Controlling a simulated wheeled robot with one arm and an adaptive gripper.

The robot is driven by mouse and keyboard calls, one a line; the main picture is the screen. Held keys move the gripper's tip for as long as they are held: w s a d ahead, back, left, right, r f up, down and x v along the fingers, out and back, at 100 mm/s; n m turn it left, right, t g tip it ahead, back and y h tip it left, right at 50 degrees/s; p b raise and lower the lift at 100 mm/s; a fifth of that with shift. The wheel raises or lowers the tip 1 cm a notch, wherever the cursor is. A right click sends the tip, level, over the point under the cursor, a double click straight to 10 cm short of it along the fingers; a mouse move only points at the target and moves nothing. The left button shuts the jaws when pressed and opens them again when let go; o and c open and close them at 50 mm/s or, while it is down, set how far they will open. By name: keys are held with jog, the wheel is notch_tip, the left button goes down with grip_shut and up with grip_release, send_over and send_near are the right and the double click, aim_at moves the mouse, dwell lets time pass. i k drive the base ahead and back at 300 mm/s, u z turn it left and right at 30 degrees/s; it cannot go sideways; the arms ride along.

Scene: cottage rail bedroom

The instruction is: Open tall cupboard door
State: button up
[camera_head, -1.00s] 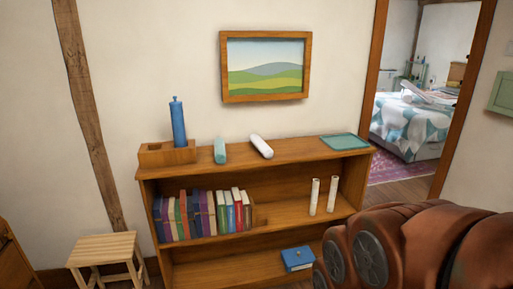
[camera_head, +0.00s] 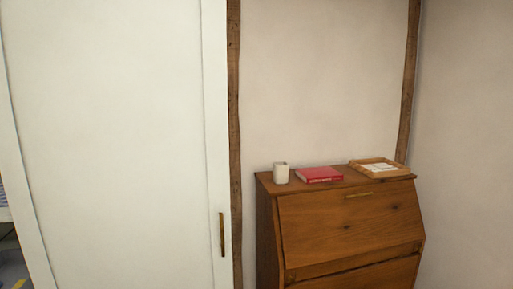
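A tall white door panel (camera_head: 120,140) with a plain raised border fills the left of the head view. A narrow vertical brass-coloured handle (camera_head: 221,234) sits low on its right border. The door's top and bottom are out of view, and I cannot tell whether it is the cupboard's door or another one. It looks flat against the wall line at its right edge. My gripper is not in view.
A wooden bureau (camera_head: 350,230) stands right of the door, carrying a white cup (camera_head: 281,173), a red book (camera_head: 319,175) and a wooden tray (camera_head: 402,171) with papers. A small cluttered area shows at the far left edge.

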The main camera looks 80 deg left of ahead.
aim_at(114, 159)
jog(key=u, duration=4)
jog(key=k, duration=0.55)
jog(key=u, duration=0.8)
jog(key=i, duration=1.1)
jog(key=z, duration=1.15)
jog(key=i, duration=0.4)
jog(key=z, duration=0.45)
